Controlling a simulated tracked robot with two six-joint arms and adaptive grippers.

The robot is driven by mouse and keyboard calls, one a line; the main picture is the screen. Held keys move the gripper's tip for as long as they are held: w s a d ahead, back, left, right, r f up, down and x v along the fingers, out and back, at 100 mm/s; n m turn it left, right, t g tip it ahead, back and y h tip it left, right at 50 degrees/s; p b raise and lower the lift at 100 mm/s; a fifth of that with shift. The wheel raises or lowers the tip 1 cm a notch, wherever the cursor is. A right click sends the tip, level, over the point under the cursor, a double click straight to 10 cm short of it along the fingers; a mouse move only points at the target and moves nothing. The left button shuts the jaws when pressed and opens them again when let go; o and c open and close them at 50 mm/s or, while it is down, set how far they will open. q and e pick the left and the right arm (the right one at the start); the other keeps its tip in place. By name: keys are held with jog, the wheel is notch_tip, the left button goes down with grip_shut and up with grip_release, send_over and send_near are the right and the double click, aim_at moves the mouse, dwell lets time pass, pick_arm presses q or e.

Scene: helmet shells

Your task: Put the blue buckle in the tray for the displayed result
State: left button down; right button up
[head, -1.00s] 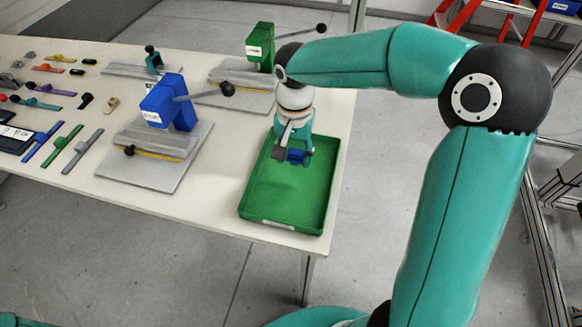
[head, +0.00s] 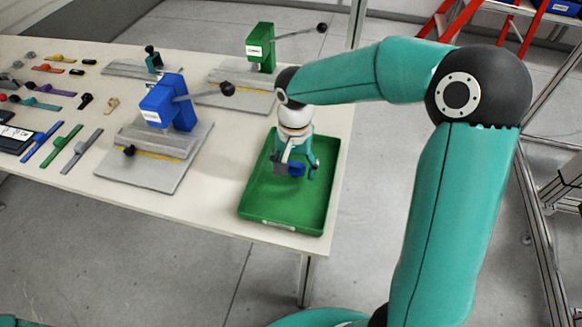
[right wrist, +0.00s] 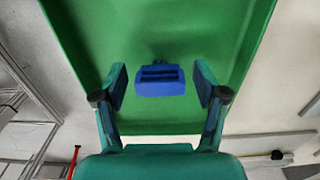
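The blue buckle (head: 296,169) is inside the green tray (head: 262,212), toward its far half. In the right wrist view the buckle (right wrist: 160,80) sits between the two fingers with a gap on each side. I cannot tell whether it rests fully on the tray floor. My right gripper (head: 299,170) is open and points down into the tray around the buckle; its spread fingers also show in the right wrist view (right wrist: 161,84). My left gripper is not in view.
Left of the tray stands a blue lever press (head: 172,102) on a grey base. A green lever press (head: 262,48) stands behind. A dark panel with a white label (head: 16,134), coloured strips and small parts lie at the left. The tray's near half is empty.

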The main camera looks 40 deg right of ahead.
aim_at(294, 166)
jog(key=shift+r, duration=0.1)
notch_tip(294, 166, up, 12)
jog(key=p, duration=0.1)
dwell(0.5)
dwell(0.4)
